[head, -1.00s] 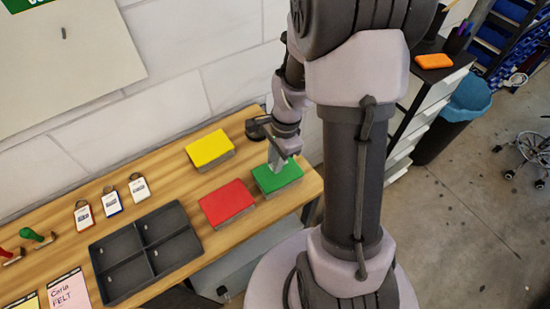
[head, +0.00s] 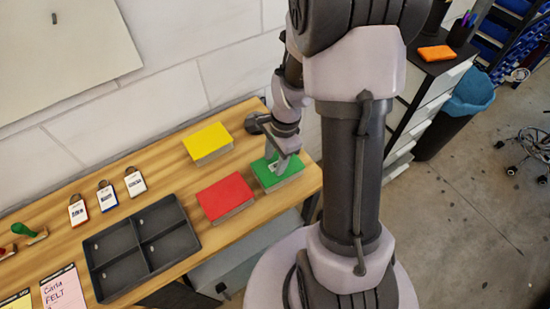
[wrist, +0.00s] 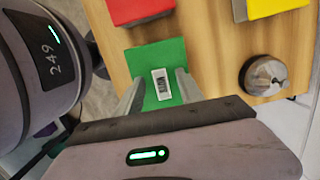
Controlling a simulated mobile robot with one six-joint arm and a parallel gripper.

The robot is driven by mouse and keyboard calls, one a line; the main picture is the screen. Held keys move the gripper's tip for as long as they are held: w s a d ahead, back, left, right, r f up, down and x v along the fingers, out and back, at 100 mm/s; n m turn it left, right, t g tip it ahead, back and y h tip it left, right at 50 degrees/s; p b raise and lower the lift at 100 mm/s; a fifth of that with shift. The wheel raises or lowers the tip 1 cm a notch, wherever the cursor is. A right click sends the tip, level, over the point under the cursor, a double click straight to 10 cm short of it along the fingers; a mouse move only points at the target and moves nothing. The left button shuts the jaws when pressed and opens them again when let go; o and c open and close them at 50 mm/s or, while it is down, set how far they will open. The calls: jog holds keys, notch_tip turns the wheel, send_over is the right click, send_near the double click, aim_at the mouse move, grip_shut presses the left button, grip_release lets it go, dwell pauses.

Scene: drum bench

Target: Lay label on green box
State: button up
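The green box (head: 290,176) lies at the right end of the wooden bench, and its green top (wrist: 172,50) fills the middle of the wrist view. A small white label (wrist: 162,84) with dark printing lies on that green top, a little tilted in the picture. In the head view the label is mostly hidden by my gripper (head: 279,165). In the wrist view my gripper (wrist: 160,78) is open over the green box. Its two fingers stand on either side of the label, with green showing between each finger and the label.
A red box (head: 226,196) and a yellow box (head: 208,142) lie close by. A silver bell (wrist: 264,75) stands near the bench edge. A dark divided tray (head: 141,247) and three tags (head: 107,196) are further left. Bare wood lies between them.

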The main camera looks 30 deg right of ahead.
jog(key=shift+r, duration=0.15)
notch_tip(320, 180, up, 22)
jog(key=d+p, duration=0.2)
jog(key=p, duration=0.7)
jog(key=shift+s+d+p, duration=0.2)
jog(key=shift+d+p, duration=0.15)
jog(key=shift+p, duration=0.05)
